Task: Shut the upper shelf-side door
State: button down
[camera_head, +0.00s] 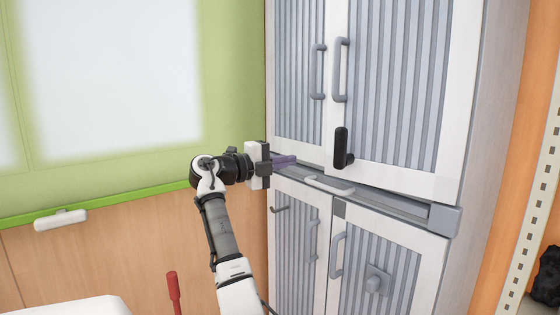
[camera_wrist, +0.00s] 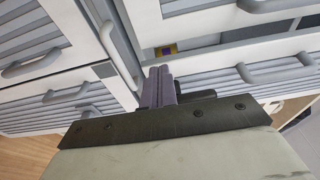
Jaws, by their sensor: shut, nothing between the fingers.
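The upper shelf-side door (camera_head: 390,90) is the right one of the two upper doors of a grey-and-white cabinet. It has ribbed panels, a grey handle (camera_head: 341,70) and a black latch-like grip (camera_head: 341,148). Its free left edge seems to stand slightly forward of its neighbour, so it looks a little ajar; the gap width is unclear. My gripper (camera_head: 284,160) is shut and empty, its purple fingers in front of the cabinet's left part, near the bottom of the upper left door (camera_head: 297,60). In the wrist view its fingers (camera_wrist: 160,85) point at the cabinet, with a dark gap beyond them.
Lower doors (camera_head: 385,270) and a narrow band with a handle (camera_head: 328,186) lie under the upper doors. A perforated metal shelf post (camera_head: 530,180) stands at the right. A green-and-wood wall (camera_head: 120,200) is at the left. A red stick-like handle (camera_head: 173,290) rises at the lower left.

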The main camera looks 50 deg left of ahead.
jog(key=s+n+y+p, duration=0.2)
jog(key=s+y+p, duration=0.1)
jog(key=s, duration=0.3)
jog(key=s+d+n+y+p, duration=0.25)
jog(key=s+d+p, duration=0.35)
jog(key=d, duration=0.8)
jog(key=w+a+p, duration=0.2)
jog(key=w+p, duration=0.2)
jog(key=w, duration=0.9)
jog(key=shift+f+m, duration=0.15)
jog(key=shift+m, duration=0.2)
jog(key=shift+w+a+y, duration=0.1)
jog(key=shift+y, duration=0.15)
